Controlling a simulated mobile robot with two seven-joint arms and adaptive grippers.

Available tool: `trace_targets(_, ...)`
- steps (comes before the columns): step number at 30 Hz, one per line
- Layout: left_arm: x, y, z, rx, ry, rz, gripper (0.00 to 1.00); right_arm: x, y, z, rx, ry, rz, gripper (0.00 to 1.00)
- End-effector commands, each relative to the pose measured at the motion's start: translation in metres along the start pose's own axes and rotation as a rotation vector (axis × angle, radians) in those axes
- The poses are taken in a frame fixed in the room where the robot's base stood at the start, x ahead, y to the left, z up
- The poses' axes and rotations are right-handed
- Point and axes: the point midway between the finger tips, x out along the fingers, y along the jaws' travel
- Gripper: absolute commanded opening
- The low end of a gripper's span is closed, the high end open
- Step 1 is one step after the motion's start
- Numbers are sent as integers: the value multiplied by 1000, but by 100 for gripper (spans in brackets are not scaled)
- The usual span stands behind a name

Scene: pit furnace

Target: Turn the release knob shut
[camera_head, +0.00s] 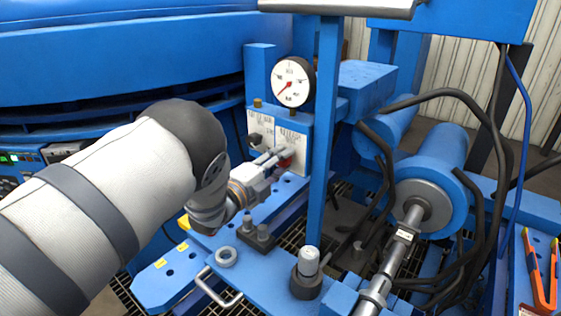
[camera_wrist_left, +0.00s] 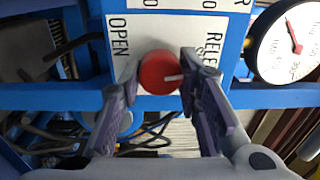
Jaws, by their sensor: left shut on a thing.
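The release knob is a round red knob (camera_wrist_left: 158,71) on a white label plate (camera_wrist_left: 215,28) with the words OPEN on its left and RELEASE, partly hidden, on its right. A pale mark on the knob points right. In the head view the knob (camera_head: 286,162) is partly hidden by my fingers. My left gripper (camera_head: 268,158) reaches it from the left. In the left wrist view its two fingers (camera_wrist_left: 152,82) are on either side of the knob, shut on it; the right finger covers part of the label. My right gripper is not in view.
A pressure gauge (camera_head: 292,82) stands above the panel. A black knob (camera_head: 254,140) sits left of the red one. A blue post (camera_head: 322,130) stands close to the right. Black hoses (camera_head: 470,100) and a cylinder (camera_head: 433,180) fill the right side. Orange-handled pliers (camera_head: 538,270) lie far right.

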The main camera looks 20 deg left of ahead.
Motion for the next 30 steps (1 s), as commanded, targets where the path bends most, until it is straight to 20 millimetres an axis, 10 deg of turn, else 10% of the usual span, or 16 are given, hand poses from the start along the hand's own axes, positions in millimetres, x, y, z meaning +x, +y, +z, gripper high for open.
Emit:
trace_targets(29, 0, -1, 1, 201, 5, -2, 3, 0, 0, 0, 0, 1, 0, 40)
trace_targets(30, 0, -1, 1, 201, 5, -2, 38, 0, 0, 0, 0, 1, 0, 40)
